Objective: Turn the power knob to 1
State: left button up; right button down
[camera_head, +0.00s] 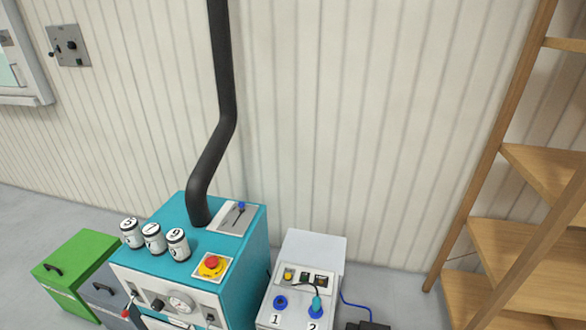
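No knob carries a readable "power" label, so I cannot tell which one is the power knob. A grey wall panel (82,57) at the upper left bears small black knobs, one of them at its middle (71,45). A black knob (157,304) is on the front of the teal machine (250,252), beside a round gauge (180,302). A white box (318,249) to its right has blue sockets marked 1 (280,302) and 2 (315,312). A teal plug (316,301) with a dark cable is at socket 2. Neither gripper is in view.
The teal machine carries numbered white cylinders (153,239), a red button (212,263), a blue-tipped lever (241,206) and a black pipe (222,100). Green drawers (75,260) stand left. A wooden shelf (510,262) stands right. Some floor between box and shelf is clear.

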aim_at(156, 305)
jog(key=u, duration=1.05)
